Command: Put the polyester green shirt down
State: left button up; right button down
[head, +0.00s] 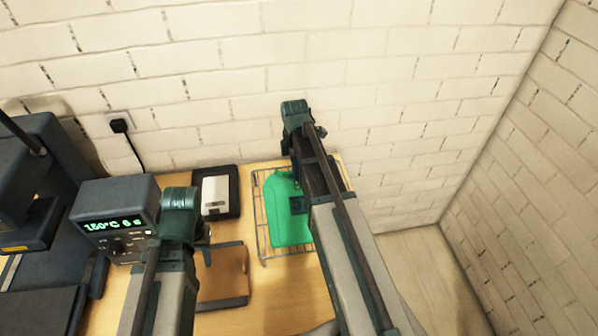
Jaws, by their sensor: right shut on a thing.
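The green shirt (286,226) is a flat, folded bright green piece over the wire rack (262,240), right of centre. Its right side is hidden behind my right arm. My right gripper (298,204) is mostly hidden by that arm and is shut on the shirt. I cannot tell whether the shirt rests fully on the rack or is held slightly above it. My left gripper (205,250) is to the left of the shirt, near the brown board, and apart from the shirt. Its fingers are mostly hidden behind my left arm.
A brown board or box (225,280) lies left of the rack. A black tray with a white item (216,192) is behind it. A heat press with a display box (112,218) stands at left. A brick wall (400,120) closes the back.

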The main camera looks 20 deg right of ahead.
jog(key=shift+w+d+f, duration=0.1)
jog(key=shift+w+d, duration=0.55)
jog(key=shift+w, duration=0.15)
jog(key=shift+w+d+f, duration=0.15)
jog(key=shift+w+d, duration=0.6)
jog(key=shift+w, duration=0.25)
jog(key=f+b, duration=0.3)
jog(key=shift+s+a+f+b, duration=0.1)
jog(key=shift+s+f+b, duration=0.1)
jog(key=shift+b, duration=0.2)
jog(key=shift+f, duration=0.2)
jog(key=c, duration=0.8)
grip_release()
jog(key=shift+c, duration=0.2)
jog(key=shift+r, duration=0.2)
